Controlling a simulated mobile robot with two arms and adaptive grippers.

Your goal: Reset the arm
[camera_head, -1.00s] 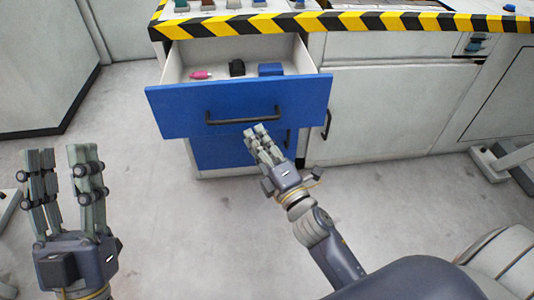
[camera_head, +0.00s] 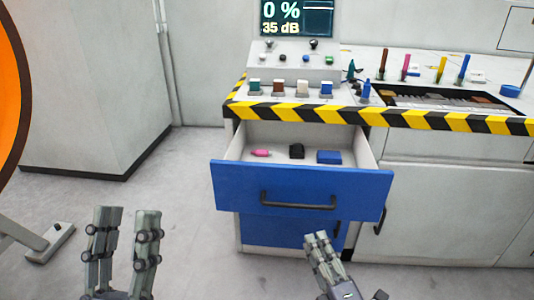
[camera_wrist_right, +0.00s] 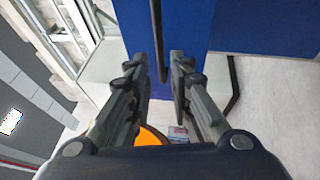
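My left gripper (camera_head: 127,211) is at the bottom left of the head view, fingers up and apart, with nothing between them. My right gripper (camera_head: 319,238) is below the open drawer's handle in the head view, in front of the lower blue drawer. In the right wrist view its fingers (camera_wrist_right: 159,62) are apart with a gap between them. The dark handle (camera_wrist_right: 157,30) shows beyond and between those fingers; I cannot tell that they touch it. The upper blue drawer (camera_head: 235,186) is pulled out, with its black handle (camera_head: 298,206) across the front.
The drawer holds a pink item (camera_head: 261,153), a black item (camera_head: 297,151) and a blue box (camera_head: 329,157). Above is a worktop with a striped edge (camera_head: 300,112), switches and coloured tools. A screen (camera_head: 297,17) stands behind. An orange rounded thing (camera_head: 10,90) is at the left edge. Grey floor lies left.

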